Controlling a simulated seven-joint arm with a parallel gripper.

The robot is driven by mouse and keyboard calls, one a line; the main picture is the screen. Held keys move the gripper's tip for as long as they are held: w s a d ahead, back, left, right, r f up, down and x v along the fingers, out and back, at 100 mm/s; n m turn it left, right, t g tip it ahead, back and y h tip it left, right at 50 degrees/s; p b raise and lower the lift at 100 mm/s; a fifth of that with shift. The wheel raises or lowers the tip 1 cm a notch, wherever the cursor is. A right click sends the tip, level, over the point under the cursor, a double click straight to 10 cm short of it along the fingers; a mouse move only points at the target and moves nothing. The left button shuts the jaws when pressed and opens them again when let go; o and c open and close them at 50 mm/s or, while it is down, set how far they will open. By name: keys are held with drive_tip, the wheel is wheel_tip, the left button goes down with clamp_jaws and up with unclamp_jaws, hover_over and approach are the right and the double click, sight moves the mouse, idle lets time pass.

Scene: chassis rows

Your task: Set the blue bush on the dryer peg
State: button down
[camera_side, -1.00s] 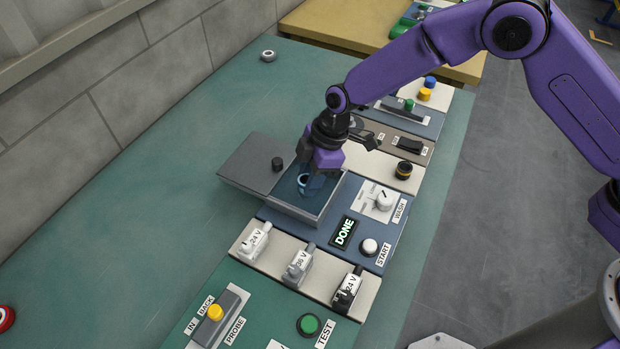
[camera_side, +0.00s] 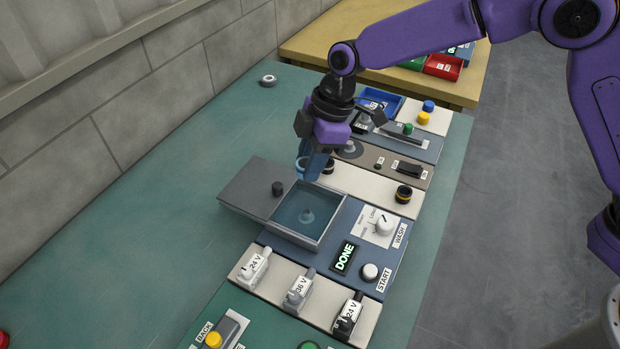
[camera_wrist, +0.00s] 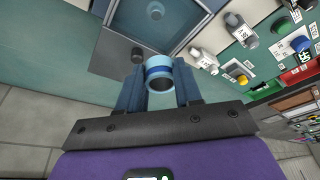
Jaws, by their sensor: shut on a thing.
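The blue bush (camera_side: 302,163) is a short light-blue ring; a darker blue band shows on it in the wrist view (camera_wrist: 159,70). My gripper (camera_side: 313,170) is shut on it, and both fingers flank it in the wrist view (camera_wrist: 158,95). It is held in the air above the far edge of the open wash basin (camera_side: 336,226). The likely dryer is the brown-grey panel (camera_side: 385,161) beyond, with a round grey plate (camera_side: 349,148) partly behind my gripper. I cannot clearly make out a peg on that plate.
The basin's lid (camera_side: 250,187) with a black knob lies open to the left. A black-and-yellow part (camera_side: 403,194) stands on the cream strip. The green bench at left is mostly clear.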

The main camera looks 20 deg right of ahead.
drive_tip(key=w+d+m+t, duration=0.1)
drive_tip(key=w+d+m, duration=0.3)
drive_tip(key=w+d, duration=0.4)
drive_tip(key=m+t+h, duration=0.1)
drive_tip(key=m, duration=0.4)
hover_over(351, 143)
wheel_tip(351, 143, down, 4)
drive_tip(key=shift+s+d+f, duration=0.1)
drive_tip(key=shift+f, duration=2.25)
drive_tip(key=shift+d+f, duration=0.1)
drive_tip(key=shift+f, duration=2.2)
drive_tip(key=c, duration=0.7)
unclamp_jaws()
drive_tip(key=v, duration=1.7)
drive_tip(key=shift+s+d+r, duration=0.1)
drive_tip(key=shift+s, duration=0.3)
